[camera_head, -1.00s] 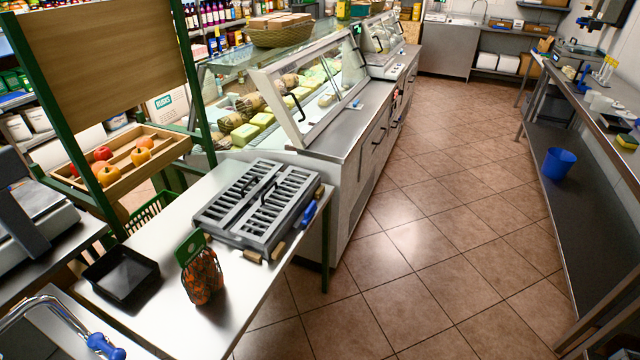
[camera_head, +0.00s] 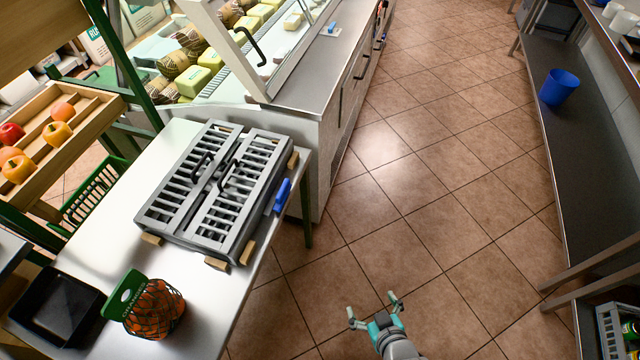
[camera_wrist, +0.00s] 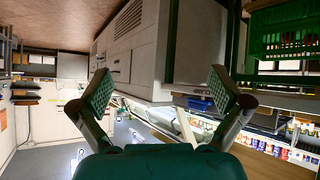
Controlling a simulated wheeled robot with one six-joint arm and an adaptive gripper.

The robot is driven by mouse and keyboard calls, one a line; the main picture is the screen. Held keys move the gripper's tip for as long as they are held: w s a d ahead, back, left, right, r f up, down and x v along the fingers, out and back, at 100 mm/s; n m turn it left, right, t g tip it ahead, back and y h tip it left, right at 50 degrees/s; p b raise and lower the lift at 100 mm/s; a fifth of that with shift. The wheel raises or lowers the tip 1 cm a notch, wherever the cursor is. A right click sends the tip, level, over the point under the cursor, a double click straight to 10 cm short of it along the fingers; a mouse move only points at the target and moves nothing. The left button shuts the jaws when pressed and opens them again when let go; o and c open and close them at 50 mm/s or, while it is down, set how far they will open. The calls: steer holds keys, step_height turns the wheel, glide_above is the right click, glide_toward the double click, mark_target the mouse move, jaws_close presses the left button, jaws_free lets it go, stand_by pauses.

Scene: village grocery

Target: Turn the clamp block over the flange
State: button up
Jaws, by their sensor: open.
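A grey slatted metal unit (camera_head: 221,190) with two black handles lies on the white table (camera_head: 190,318), resting on small wooden blocks. A blue block (camera_head: 283,195) sits at its right side by the table's edge; it may be the clamp block, but I cannot tell. I cannot make out a flange. My gripper (camera_head: 373,308) is open and empty over the floor, right of the table and apart from the unit. In the wrist view my gripper (camera_wrist: 160,92) has its two fingers spread, with nothing between them.
A black tray (camera_head: 58,308) and a netted bag of orange fruit (camera_head: 154,310) lie at the table's front. A glass display counter (camera_head: 295,110) stands behind. The tiled floor between is clear.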

steer(key=w+a+n+g+y, duration=0.15)
steer(key=w+a, duration=0.35)
steer(key=w, duration=0.6)
steer(key=n+g, duration=0.7)
steer(key=n, duration=0.2)
glide_toward(284, 188)
steer(key=shift+m+y, duration=0.25)
steer(key=x, duration=0.9)
steer(key=shift+d+f, duration=0.1)
steer(key=shift+f, duration=0.25)
steer(key=c, duration=1.1)
